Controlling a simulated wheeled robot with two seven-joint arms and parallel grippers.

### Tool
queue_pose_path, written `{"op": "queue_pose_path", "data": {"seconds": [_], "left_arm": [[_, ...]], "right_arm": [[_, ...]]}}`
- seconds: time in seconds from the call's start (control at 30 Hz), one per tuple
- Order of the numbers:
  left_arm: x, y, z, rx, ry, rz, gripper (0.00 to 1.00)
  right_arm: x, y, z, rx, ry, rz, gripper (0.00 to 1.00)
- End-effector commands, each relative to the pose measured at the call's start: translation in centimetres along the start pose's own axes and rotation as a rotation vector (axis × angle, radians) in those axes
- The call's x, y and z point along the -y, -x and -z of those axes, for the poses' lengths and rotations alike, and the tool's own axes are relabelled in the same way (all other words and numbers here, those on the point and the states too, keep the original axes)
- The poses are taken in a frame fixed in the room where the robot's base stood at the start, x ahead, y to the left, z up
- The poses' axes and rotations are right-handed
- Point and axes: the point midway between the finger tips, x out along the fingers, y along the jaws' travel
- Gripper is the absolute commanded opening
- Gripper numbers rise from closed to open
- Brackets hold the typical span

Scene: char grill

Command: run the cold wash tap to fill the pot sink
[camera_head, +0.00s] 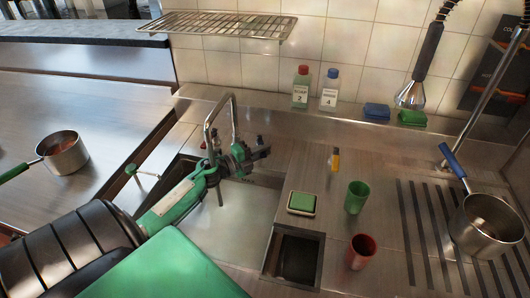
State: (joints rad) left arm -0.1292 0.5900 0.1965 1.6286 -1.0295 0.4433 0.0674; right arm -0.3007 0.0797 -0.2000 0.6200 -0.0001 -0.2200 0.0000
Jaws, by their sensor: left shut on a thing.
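The steel tap (229,97) is a tall bent pipe at the back of the pot sink. The pot sink (248,215) is a wide basin with a pale, smooth bottom; I cannot tell whether water is in it. A red-marked handle (205,144) shows just left of the tap. My left gripper (256,155) reaches over the sink to the right side of the tap's base. It is shut on what seems to be the tap handle there, which it mostly hides. No stream of water is clear to see. My right gripper is not in view.
A small dark basin (299,257) adjoins the sink at front right. A green sponge (301,202), a green cup (356,197) and a red cup (361,251) stand near it. Pots (64,154) (487,228) stand at far left and right. A spray head (411,95) hangs behind.

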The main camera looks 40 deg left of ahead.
Motion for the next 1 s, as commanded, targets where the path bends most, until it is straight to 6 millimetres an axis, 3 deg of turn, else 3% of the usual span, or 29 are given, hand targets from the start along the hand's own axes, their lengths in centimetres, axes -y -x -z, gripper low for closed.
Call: {"op": "queue_pose_path", "data": {"seconds": [0.13, 0.17, 0.23, 0.27, 0.67, 1.0], "left_arm": [[-0.1, 0.0, 0.0, 0.001, 0.000, -0.002, 0.00], [-0.1, 0.0, 0.0, 0.001, 0.000, -0.002, 0.18], [-0.1, 0.0, 0.0, 0.001, 0.000, -0.002, 0.32], [-0.1, 0.0, 0.0, 0.001, 0.000, -0.001, 0.35], [-0.2, 0.7, 0.0, 0.001, 0.000, -0.002, 0.35], [-0.4, 5.7, 0.1, 0.000, 0.000, -0.004, 0.35]], "right_arm": [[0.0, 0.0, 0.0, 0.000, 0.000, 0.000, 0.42], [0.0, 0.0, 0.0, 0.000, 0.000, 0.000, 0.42], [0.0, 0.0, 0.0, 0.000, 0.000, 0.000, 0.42], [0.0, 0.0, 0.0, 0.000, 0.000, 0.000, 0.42], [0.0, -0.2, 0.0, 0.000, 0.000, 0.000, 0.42], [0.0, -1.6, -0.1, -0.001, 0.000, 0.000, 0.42]]}}
